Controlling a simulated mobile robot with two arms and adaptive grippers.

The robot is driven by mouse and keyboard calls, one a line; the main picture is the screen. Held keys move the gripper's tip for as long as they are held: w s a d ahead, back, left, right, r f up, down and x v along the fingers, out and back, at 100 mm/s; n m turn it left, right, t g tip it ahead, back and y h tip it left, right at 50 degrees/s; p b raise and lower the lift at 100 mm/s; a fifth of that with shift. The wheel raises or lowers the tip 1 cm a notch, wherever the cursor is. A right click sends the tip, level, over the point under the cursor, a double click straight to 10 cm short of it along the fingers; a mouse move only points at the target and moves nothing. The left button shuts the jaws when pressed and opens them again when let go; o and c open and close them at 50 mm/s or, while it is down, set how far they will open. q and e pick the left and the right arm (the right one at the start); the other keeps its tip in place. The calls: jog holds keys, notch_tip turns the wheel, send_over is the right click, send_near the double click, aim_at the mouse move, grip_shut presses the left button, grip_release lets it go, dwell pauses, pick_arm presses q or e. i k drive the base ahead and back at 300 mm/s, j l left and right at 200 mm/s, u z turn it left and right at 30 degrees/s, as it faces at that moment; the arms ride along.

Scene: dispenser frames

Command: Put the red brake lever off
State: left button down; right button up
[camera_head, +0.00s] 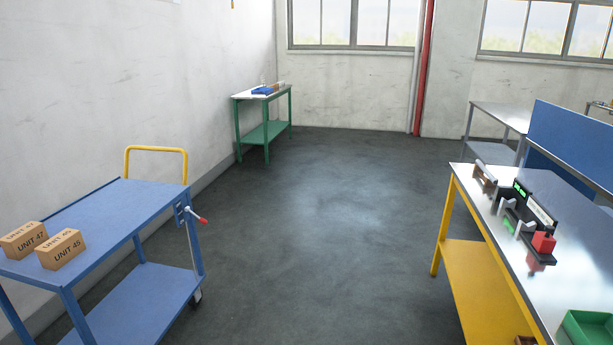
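The red tip points right and slightly down. A grey rod (193,255) runs from the bracket down to a caster at the foot of that post. Neither of my grippers is in view, and nothing touches the lever.
Two boxes marked UNIT (62,250) stand on the trolley top, and a yellow handle (156,149) rises at its far end. A yellow-legged workbench (490,225) with dark devices stands right. A green table (264,135) is at the back. The grey floor (320,230) between is clear.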

aim_at(204, 221)
jog(key=i+u, duration=0.15)
jog(key=i, duration=0.65)
jog(key=i+u, duration=0.2)
jog(key=i, duration=0.6)
jog(key=i+l+u, duration=0.15)
jog(key=i, duration=1.5)
jog(key=u, duration=0.5)
